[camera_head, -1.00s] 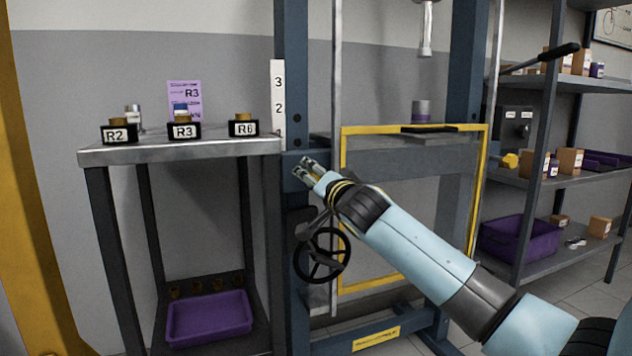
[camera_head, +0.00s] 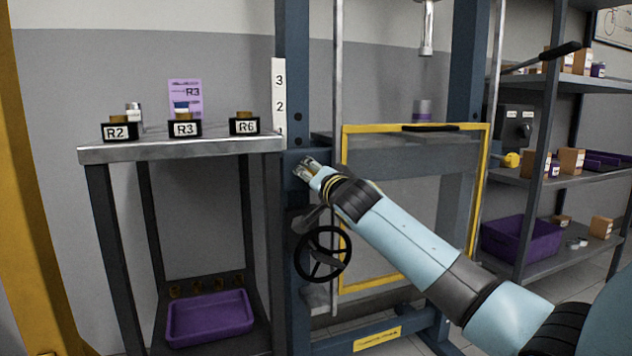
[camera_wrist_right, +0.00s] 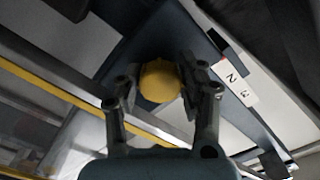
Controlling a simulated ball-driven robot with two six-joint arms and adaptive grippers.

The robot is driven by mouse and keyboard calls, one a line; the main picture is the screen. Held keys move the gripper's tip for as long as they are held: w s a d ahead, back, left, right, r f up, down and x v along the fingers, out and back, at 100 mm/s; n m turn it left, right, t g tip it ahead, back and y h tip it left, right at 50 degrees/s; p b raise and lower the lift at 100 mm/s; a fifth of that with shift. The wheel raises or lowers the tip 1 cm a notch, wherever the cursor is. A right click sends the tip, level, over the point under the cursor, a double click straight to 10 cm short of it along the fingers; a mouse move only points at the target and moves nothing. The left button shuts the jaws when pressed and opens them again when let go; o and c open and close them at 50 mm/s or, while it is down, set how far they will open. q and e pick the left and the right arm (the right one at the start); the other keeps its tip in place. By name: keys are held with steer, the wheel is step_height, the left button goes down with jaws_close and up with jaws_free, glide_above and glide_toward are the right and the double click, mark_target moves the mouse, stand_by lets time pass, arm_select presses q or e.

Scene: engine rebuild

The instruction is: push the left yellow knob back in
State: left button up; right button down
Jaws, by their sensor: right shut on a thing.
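The left yellow knob (camera_wrist_right: 160,82) shows as a round yellow head in the right wrist view, against the blue press post (camera_wrist_right: 150,40). My right gripper (camera_wrist_right: 158,80) has a finger on each side of the knob and is shut on it. In the head view my right gripper (camera_head: 305,166) is at the left post of the press and hides the knob. How far the knob stands out from the post cannot be told. Another yellow knob (camera_head: 511,160) sticks out at the press's right side. My left gripper is not in view.
A yellow-framed guard (camera_head: 416,128) spans the press front. A black handwheel (camera_head: 322,254) is just below my right gripper. A grey bench (camera_head: 180,150) with labelled blocks stands left. Shelves (camera_head: 545,265) with boxes stand right.

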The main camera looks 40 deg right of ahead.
steer(key=shift+w+d+r, duration=0.1)
steer(key=c, duration=1.2)
jaws_free()
steer(key=o, duration=0.4)
steer(key=shift+w, duration=0.1)
steer(key=shift+o, duration=0.2)
steer(key=v, duration=1.2)
